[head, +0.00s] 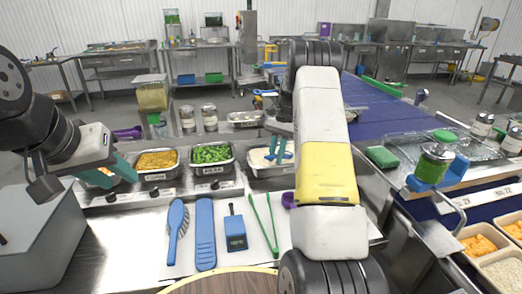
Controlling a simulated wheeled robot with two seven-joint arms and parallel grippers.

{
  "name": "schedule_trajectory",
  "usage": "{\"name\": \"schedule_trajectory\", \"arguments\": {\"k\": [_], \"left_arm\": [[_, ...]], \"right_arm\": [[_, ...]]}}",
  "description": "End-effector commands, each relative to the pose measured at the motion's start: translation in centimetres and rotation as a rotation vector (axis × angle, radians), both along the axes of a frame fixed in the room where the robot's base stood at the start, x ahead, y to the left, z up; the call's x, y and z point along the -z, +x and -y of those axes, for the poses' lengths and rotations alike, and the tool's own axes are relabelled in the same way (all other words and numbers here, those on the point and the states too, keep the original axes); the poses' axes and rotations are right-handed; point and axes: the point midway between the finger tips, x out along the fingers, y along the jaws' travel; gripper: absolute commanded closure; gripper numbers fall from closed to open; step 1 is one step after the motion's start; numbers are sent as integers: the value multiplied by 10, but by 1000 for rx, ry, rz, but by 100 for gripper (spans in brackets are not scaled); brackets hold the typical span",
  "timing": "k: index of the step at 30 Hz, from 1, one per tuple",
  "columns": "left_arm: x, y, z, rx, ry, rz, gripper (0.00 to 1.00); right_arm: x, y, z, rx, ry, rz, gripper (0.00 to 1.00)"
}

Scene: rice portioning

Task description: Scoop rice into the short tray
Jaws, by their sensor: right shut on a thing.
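A metal pan of white rice (258,159) stands at the right end of the row of food pans. My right gripper (278,152) is over it, with its blue-green fingers pointing down. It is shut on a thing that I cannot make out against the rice. My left gripper (110,172) is at the left, by the front edge of the pan row, with its green fingers apart and nothing seen between them. Several trays with orange food (478,245) and one with pale grains (503,272) are at the lower right; I cannot tell which is the short tray.
Pans of yellow food (157,161) and green food (210,155) stand left of the rice. A blue brush (177,225), a blue flat tool (205,232), a blue device (235,230) and green tongs (266,225) lie in front. A purple item (288,199) is partly hidden by my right arm.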

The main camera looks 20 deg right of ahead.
Motion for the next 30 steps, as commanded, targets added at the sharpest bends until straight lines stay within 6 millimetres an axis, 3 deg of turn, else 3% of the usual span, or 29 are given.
{"name": "schedule_trajectory", "arguments": {"k": [12,30], "left_arm": [[0,0,0,0,0,0,64],[0,0,0,0,0,0,64]], "right_arm": [[3,27,33,2,-10,6,100],[2,32,40,3,-12,8,100]]}}
